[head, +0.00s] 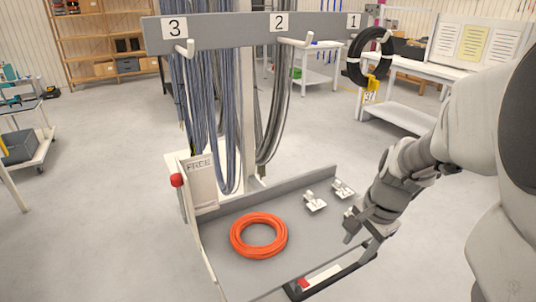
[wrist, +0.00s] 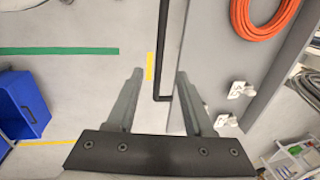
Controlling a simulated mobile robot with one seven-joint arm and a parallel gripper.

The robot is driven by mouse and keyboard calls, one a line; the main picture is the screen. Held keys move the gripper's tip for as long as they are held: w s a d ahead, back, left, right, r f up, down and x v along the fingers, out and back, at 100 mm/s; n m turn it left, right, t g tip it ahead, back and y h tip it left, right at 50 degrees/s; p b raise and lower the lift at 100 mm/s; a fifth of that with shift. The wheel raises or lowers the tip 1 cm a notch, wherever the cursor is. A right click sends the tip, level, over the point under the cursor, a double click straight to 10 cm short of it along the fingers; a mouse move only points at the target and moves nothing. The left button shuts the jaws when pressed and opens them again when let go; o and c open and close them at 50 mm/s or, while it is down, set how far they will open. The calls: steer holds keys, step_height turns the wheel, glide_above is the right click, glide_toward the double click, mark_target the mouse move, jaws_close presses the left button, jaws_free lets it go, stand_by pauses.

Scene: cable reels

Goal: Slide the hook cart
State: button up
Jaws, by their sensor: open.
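The hook cart has a grey deck (head: 290,225) and an overhead board (head: 230,31) with white hooks numbered 3, 2 and 1. A black handle bar (head: 345,272) runs along its front edge; it also shows in the wrist view (wrist: 163,60). My gripper (head: 358,232) is over the deck's front right corner, near the bar's right end. In the wrist view my gripper (wrist: 160,75) is open and empty, with the bar's end in the picture between its fingers. I cannot tell whether the bar is level with the fingertips.
An orange cable coil (head: 258,236) and small white tags (head: 314,202) lie on the deck. A black coil (head: 370,58) hangs at hook 1. A "FREE" sign (head: 200,182) and red knob (head: 177,180) are at the left. A blue bin (wrist: 22,105) is at left in the wrist view.

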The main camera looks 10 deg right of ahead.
mark_target(339, 274)
steer(key=f+b, duration=0.1)
steer(key=f, duration=0.3)
steer(key=w+f+b, duration=0.1)
steer(key=f, duration=0.3)
steer(key=w+f+b, duration=0.1)
steer(key=f, duration=0.3)
steer(key=shift+w+a+b, duration=0.15)
steer(key=shift+a+b, duration=0.15)
steer(key=shift+a, duration=0.1)
jaws_close()
stand_by(0.7)
